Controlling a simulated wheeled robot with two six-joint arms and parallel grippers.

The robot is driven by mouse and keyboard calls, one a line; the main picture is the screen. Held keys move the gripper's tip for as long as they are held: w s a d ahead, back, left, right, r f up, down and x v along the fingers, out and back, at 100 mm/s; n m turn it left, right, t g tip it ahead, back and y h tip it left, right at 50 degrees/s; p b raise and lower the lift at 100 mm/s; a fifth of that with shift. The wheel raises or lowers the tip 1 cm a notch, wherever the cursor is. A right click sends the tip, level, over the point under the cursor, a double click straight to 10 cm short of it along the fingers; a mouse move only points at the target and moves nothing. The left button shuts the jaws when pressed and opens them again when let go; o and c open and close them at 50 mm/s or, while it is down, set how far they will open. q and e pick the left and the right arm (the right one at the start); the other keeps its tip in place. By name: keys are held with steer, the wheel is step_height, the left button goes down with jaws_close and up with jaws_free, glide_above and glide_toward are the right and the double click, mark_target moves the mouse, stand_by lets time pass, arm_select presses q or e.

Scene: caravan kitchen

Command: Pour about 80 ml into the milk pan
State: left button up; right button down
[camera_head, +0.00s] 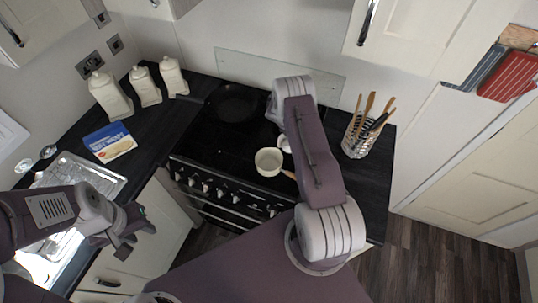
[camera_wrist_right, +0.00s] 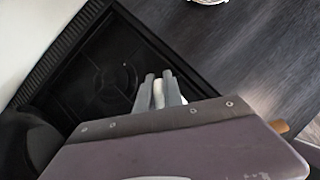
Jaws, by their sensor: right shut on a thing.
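The milk pan (camera_head: 268,162) is a small cream pan with a wooden handle, upright on the black hob in the head view. Its inside looks pale; I cannot tell whether it holds liquid. My right arm reaches over the hob and hides its own gripper in the head view. In the right wrist view my right gripper (camera_wrist_right: 160,91) is shut on a white thing (camera_wrist_right: 158,93), mostly hidden between the fingers. A white piece (camera_head: 285,143) shows beside the arm, just behind the pan. My left gripper (camera_head: 134,233) is open and empty, in front of the counter at left.
A dark frying pan (camera_head: 236,103) is on the back of the hob. A utensil rack (camera_head: 357,137) stands right of the hob. The sink drainer (camera_head: 88,174) is at left.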

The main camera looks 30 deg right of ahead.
steer(key=shift+a+r+h+b, duration=0.8)
steer(key=shift+a+h, duration=0.1)
steer(key=shift+h, duration=0.1)
steer(key=shift+s+a+r+h+b, duration=0.1)
steer(key=shift+a+r+h+b, duration=0.15)
steer(key=shift+r+h, duration=0.3)
steer(key=shift+s+a+r+h+b, duration=0.1)
steer(key=shift+a+r+h+b, duration=0.1)
steer(key=shift+r+h, duration=0.3)
steer(key=shift+a+r+t+h, duration=0.2)
steer(key=shift+r+t+h, duration=0.1)
steer(key=shift+r+h, duration=0.2)
steer(key=shift+a+r+h+b, duration=0.3)
steer(key=shift+r+h+b, duration=0.15)
steer(key=shift+h, duration=0.2)
steer(key=shift+r, duration=0.1)
steer(key=shift+a+r+h+b, duration=0.5)
steer(key=shift+a+r+h, duration=0.05)
steer(key=shift+h, duration=0.35)
steer(key=shift+s+a+r+h+b, duration=0.1)
steer(key=shift+a+r+h+b, duration=0.15)
steer(key=shift+a+h+b, duration=0.25)
steer(key=shift+s+a+r+h+b, duration=0.1)
steer(key=shift+a+r+h+b, duration=0.15)
steer(key=shift+a+b, duration=0.4)
